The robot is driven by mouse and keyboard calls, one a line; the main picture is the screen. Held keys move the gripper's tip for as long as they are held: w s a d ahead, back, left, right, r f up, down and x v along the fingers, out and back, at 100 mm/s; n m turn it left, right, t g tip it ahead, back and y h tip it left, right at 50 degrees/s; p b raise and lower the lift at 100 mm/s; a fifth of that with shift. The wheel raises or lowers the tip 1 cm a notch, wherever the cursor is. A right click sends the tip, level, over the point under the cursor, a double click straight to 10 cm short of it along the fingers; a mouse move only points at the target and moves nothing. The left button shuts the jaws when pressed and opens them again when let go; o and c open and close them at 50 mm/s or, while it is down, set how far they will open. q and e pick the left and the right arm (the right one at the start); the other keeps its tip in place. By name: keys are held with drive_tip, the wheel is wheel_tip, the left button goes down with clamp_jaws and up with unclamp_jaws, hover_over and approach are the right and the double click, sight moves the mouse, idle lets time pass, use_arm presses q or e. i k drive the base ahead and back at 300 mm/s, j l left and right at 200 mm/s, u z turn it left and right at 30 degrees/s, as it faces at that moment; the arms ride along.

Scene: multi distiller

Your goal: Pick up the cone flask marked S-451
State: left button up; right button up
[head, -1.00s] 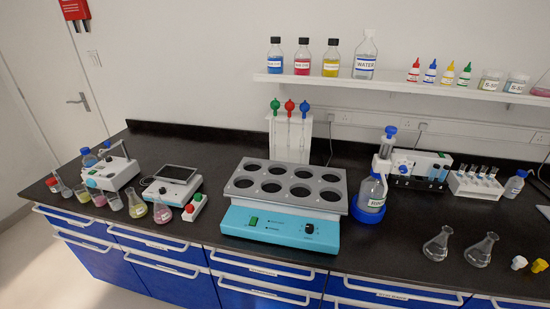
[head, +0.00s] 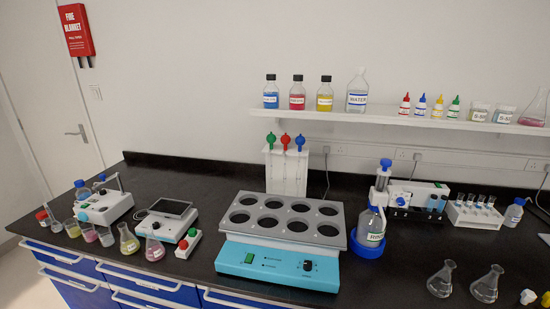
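Several cone flasks are in the head view, and I cannot read S-451 on any of them. A flask with yellow liquid (head: 128,242) and a flask with pink liquid (head: 155,250) stand upright near the front edge of the bench, at the left. Two clear, empty-looking flasks stand at the right front, one (head: 441,281) left of the other (head: 486,286). Another flask with pink liquid (head: 534,112) is on the wall shelf, cut by the right edge. Neither of my grippers is in view.
A teal-and-grey multi-hole heater (head: 278,265) fills the middle of the black bench. A small plate device (head: 165,223) and a red-green button box (head: 188,243) stand beside the left flasks, with several beakers further left. A wall shelf (head: 420,122) holds bottles.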

sight(439, 284)
drive_tip(key=z, duration=1.45)
drive_tip(key=k+l, duration=0.05)
drive_tip(key=k, duration=0.05)
